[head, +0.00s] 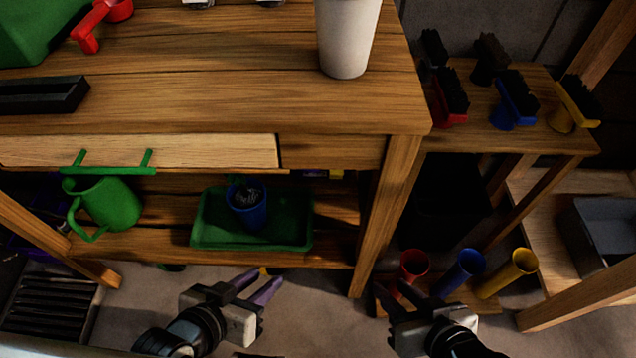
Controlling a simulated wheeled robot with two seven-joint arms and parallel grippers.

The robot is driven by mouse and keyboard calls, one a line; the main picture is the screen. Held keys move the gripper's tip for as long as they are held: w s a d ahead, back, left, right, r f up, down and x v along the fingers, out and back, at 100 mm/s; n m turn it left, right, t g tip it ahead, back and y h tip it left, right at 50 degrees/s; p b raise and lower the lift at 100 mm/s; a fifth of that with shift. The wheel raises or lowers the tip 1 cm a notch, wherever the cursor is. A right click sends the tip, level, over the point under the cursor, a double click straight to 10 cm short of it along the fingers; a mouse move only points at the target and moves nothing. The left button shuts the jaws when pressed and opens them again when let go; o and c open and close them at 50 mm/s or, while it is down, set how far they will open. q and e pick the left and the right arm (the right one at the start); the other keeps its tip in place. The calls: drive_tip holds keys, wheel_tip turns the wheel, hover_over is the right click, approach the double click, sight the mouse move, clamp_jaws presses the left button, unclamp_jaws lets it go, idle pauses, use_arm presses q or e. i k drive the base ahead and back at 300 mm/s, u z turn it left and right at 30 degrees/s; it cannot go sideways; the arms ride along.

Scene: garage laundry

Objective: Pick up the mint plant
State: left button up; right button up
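A blue pot (249,215) stands in a green tray (208,232) on the lower shelf of the wooden bench. Something greyish shows inside the pot, but I cannot make out mint leaves, and no other plant is clear. My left gripper (269,279) is in front of the shelf, below and slightly right of the pot in the picture. Its fingers are apart with nothing between them. My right gripper (394,286) is further right, near the bench's front right leg. Its fingers look apart and empty. Neither gripper touches the pot.
A green watering can (108,203) stands left of the tray. The bench top (200,95) and drawer (140,151) overhang the shelf. A white cup (346,40) stands on top. Brushes sit on a side shelf (545,137).

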sight(245, 197)
drive_tip(key=z, duration=0.45)
drive_tip(key=k, duration=1)
drive_tip(key=u, duration=1.1)
drive_tip(key=i, duration=1)
